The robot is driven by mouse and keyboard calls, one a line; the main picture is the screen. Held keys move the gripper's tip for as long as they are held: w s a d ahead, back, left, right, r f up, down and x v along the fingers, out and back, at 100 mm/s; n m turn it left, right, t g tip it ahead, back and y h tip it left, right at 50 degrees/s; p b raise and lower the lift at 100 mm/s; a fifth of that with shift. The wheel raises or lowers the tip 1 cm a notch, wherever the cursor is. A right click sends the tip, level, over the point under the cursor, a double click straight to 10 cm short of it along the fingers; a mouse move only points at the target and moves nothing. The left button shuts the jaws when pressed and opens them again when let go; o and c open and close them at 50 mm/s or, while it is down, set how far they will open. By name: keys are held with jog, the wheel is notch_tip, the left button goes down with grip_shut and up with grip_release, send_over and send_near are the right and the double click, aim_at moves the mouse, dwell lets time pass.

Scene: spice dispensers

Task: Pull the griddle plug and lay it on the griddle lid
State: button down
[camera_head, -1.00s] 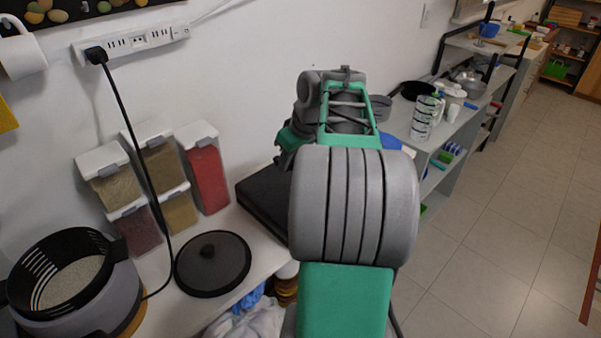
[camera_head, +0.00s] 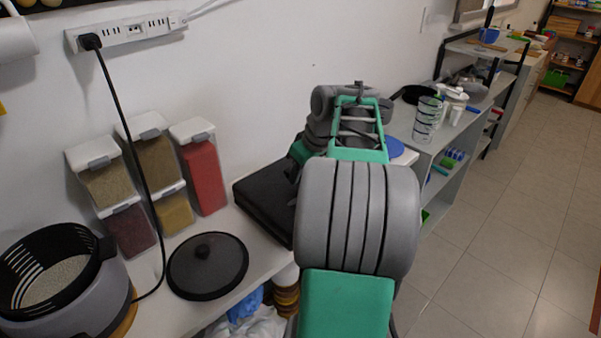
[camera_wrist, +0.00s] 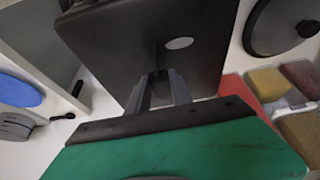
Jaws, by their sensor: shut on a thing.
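The griddle (camera_head: 265,207) is a dark, flat, closed box on the white counter in the head view, partly hidden by my arm. In the wrist view its lid (camera_wrist: 110,42) fills the upper middle and bears a pale oval mark. My gripper (camera_wrist: 160,76) is over the lid, its fingers close together on a small dark thing, which I take to be the griddle plug (camera_wrist: 157,58). The plug is hard to make out against the dark lid; I cannot tell whether it touches the lid. My arm hides the gripper in the head view.
A power strip (camera_head: 130,31) on the wall holds another black plug (camera_head: 90,42), its cord hanging to a round cooker (camera_head: 75,285). A round dark lid (camera_head: 207,265) and several spice dispensers (camera_head: 203,175) stand left of the griddle. Grey shelving (camera_head: 440,165) is at right.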

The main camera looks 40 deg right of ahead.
jog(key=c, duration=1.1)
grip_release()
jog(key=shift+o, duration=0.2)
jog(key=p+v, duration=0.1)
jog(key=v, duration=0.7)
jog(key=shift+p, duration=0.3)
jog(key=a+f+p, duration=0.1)
jog(key=a+f, duration=0.2)
jog(key=a, duration=1)
jog(key=a+f+p, duration=0.1)
jog(key=a+f, duration=0.1)
jog(key=a, duration=1.1)
jog(key=s+a+f+g, duration=0.1)
jog(key=s+a+f, duration=0.4)
jog(key=s, duration=0.2)
jog(key=shift+s+a+f, duration=0.2)
jog(key=shift+s+f, duration=0.1)
jog(key=shift+s, duration=0.05)
